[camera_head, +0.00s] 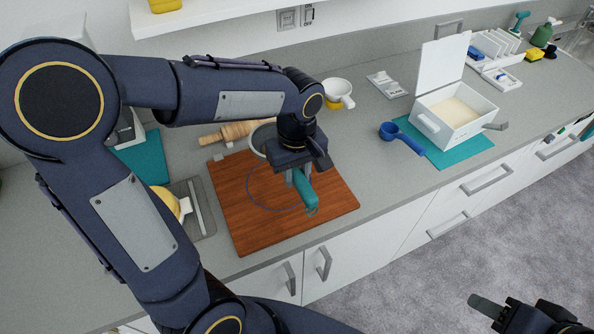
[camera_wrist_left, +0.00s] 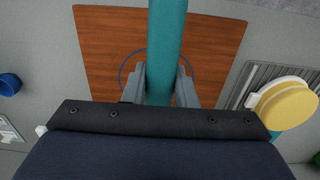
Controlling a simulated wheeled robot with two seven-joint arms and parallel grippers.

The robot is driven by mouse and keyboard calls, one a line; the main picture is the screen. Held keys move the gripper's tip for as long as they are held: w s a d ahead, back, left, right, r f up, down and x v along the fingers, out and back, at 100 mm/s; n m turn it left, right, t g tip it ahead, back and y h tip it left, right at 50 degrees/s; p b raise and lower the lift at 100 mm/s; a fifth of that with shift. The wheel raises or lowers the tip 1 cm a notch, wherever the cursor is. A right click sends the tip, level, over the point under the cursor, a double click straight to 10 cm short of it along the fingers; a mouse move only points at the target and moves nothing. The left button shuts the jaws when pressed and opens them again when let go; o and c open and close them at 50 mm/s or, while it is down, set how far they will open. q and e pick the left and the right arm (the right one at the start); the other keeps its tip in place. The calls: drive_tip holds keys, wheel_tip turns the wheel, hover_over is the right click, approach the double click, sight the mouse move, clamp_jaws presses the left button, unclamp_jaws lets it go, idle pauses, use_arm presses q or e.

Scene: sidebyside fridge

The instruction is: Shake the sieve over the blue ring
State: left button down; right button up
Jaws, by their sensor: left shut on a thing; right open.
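My left gripper (camera_head: 297,178) is shut on a teal handle (camera_head: 306,194), taken as the sieve's handle, above the wooden board. The handle (camera_wrist_left: 166,40) runs up between the fingers in the left wrist view. A grey bowl-shaped rim (camera_head: 258,143) shows partly behind the gripper; I cannot tell whether it belongs to the sieve. The thin blue ring (camera_head: 252,199) lies flat on the board, partly hidden by gripper and handle. Its left arc (camera_wrist_left: 124,68) shows in the left wrist view. My right gripper (camera_head: 500,308) is open, low at the right over the floor.
The wooden board (camera_head: 235,226) lies on the grey counter. A rolling pin (camera_head: 228,133) and white cup (camera_head: 338,92) are behind it. A blue scoop (camera_head: 400,137) lies by a white open box (camera_head: 455,116) on a teal mat. Bare counter lies right of the board.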

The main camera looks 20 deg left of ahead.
use_arm(q)
drive_tip(key=shift+s+f+b, duration=0.1)
drive_tip(key=shift+f+b, duration=0.45)
drive_tip(key=shift+f, duration=0.2)
wheel_tip(320, 180, down, 4)
drive_tip(key=b, duration=0.3)
drive_tip(key=shift+f, duration=0.15)
